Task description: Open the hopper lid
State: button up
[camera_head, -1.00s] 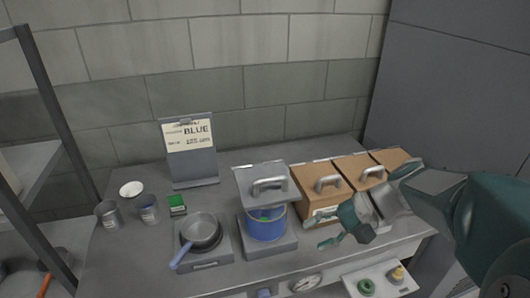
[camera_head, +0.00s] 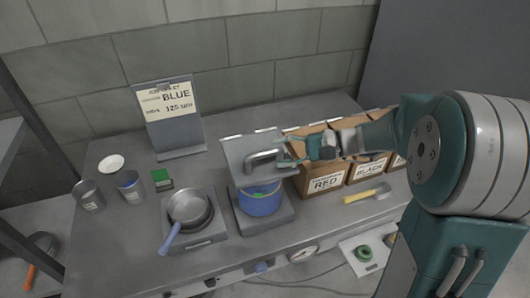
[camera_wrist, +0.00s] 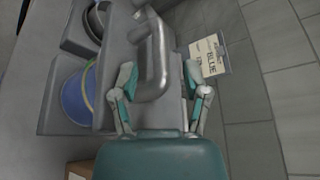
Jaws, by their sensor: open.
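The grey hopper lid (camera_head: 239,148) with a thick handle (camera_head: 262,158) stands behind and above a blue bucket (camera_head: 261,203). The lid appears down; its hopper body is mostly hidden by it and the bucket. My gripper (camera_head: 284,158) is open beside the handle's right end in the head view. In the wrist view, my open gripper (camera_wrist: 160,74) has its fingers on either side of the handle (camera_wrist: 157,50). I cannot tell whether either finger touches it.
Brown bins marked RED (camera_head: 325,184) and BLACK (camera_head: 369,171) stand to the right, partly hidden by my arm. A yellow-handled scoop (camera_head: 367,194) lies before them. A pan (camera_head: 188,207) stands left of the bucket. A BLUE sign (camera_head: 168,101) stands behind.

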jog(key=x, duration=0.4)
grip_shut()
